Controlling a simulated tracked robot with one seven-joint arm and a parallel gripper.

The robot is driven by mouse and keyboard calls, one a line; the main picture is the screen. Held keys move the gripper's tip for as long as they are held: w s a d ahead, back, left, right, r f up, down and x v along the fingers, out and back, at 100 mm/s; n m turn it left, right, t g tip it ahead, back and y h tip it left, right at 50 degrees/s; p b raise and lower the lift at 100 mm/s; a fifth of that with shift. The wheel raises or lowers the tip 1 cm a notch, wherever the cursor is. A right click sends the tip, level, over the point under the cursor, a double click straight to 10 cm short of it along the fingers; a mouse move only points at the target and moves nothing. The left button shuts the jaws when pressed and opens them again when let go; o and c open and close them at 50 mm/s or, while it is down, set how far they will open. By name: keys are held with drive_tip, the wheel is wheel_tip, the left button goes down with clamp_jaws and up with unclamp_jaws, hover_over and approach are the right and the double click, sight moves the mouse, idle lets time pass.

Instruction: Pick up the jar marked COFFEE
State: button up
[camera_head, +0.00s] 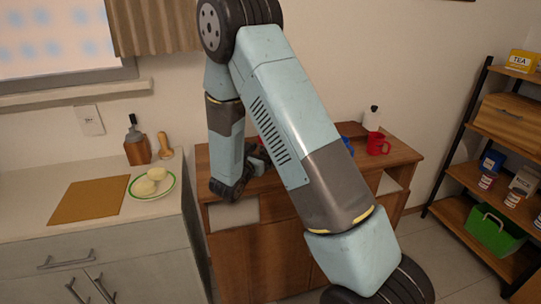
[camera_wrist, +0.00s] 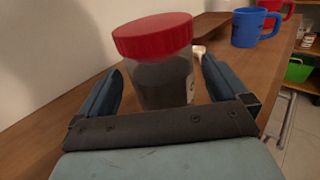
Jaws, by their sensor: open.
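A clear jar with a red lid (camera_wrist: 153,38) and dark contents stands upright on the wooden cabinet top in the wrist view. Only a sliver of its pale label shows at its right side, so I cannot read the word. My gripper (camera_wrist: 163,68) is open, with one finger on each side of the jar's body and nothing clamped. I cannot tell whether either finger touches it.
A blue mug (camera_wrist: 248,28) and a red mug (camera_wrist: 277,13) stand farther back on the cabinet. A white bottle (camera_head: 371,121) is behind them. The wall is close on the left. A shelf (camera_head: 468,178) with tins and a green bin (camera_head: 495,230) is at right.

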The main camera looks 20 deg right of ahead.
drive_tip(key=x, duration=0.4)
drive_tip(key=shift+r, duration=0.1)
drive_tip(key=c, duration=1.1)
drive_tip(key=shift+c, duration=0.6)
drive_tip(key=shift+r, duration=0.1)
